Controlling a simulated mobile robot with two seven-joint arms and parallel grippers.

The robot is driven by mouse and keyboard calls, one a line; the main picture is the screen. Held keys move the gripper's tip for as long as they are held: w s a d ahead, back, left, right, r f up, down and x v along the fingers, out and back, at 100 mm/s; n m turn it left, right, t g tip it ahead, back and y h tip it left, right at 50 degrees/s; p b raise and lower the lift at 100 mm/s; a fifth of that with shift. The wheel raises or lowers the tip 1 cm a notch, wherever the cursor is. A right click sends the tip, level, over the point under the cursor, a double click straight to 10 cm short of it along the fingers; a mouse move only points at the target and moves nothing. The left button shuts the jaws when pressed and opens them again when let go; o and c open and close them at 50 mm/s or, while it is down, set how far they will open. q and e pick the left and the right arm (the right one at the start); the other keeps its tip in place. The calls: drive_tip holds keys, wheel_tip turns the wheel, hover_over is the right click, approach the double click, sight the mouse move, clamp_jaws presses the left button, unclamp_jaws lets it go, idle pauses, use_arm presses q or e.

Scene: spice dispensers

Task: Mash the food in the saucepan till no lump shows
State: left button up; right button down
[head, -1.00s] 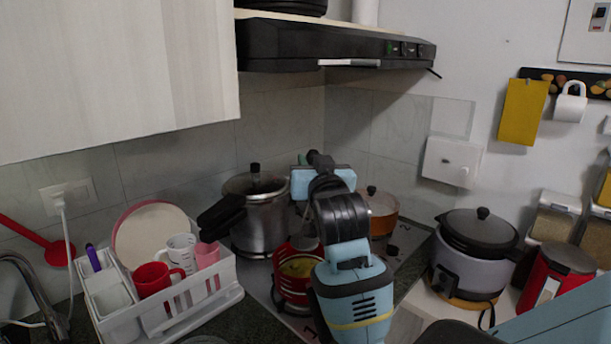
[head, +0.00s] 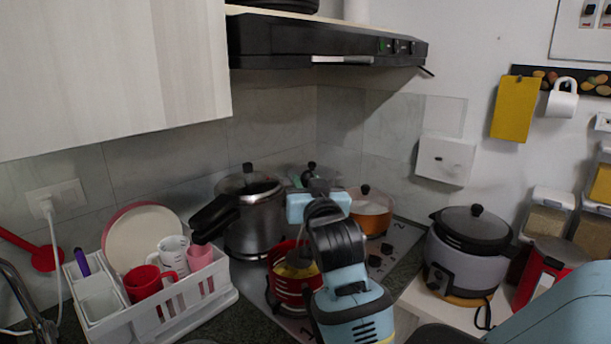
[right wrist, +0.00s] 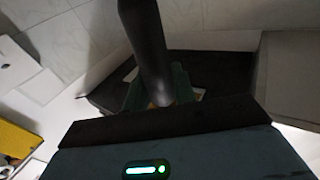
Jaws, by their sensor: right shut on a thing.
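The red saucepan (head: 284,285) stands on the hob, partly behind my right arm, with yellow food (head: 283,270) in it. A masher head (head: 299,258) is at the food, inside the rim; its exact contact cannot be told. My right gripper (head: 309,184) is above and behind the saucepan, shut on the dark masher handle, whose top (head: 312,170) shows above it. In the right wrist view the handle (right wrist: 148,45) rises between the fingers. The saucepan is not seen there. Whether lumps show is too small to tell. My left gripper is not in view.
A steel pressure cooker (head: 253,225) stands close left of the saucepan, its dark handle pointing left. An orange pot (head: 371,222) is behind right. A white dish rack (head: 178,325) is front left, a rice cooker (head: 465,262) right. The hood (head: 320,45) hangs above.

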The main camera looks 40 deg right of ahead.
drive_tip(key=shift+a+f, duration=0.1)
drive_tip(key=shift+f, duration=0.65)
drive_tip(key=shift+w+f+b, duration=0.2)
drive_tip(key=shift+f+b, duration=0.1)
drive_tip(key=shift+f, duration=0.1)
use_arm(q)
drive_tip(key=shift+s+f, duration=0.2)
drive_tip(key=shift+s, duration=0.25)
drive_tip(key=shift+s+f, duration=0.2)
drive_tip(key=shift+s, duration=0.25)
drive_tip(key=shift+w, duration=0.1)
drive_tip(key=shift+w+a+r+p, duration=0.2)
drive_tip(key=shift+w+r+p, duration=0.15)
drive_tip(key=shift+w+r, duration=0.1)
use_arm(e)
drive_tip(key=shift+s, duration=1)
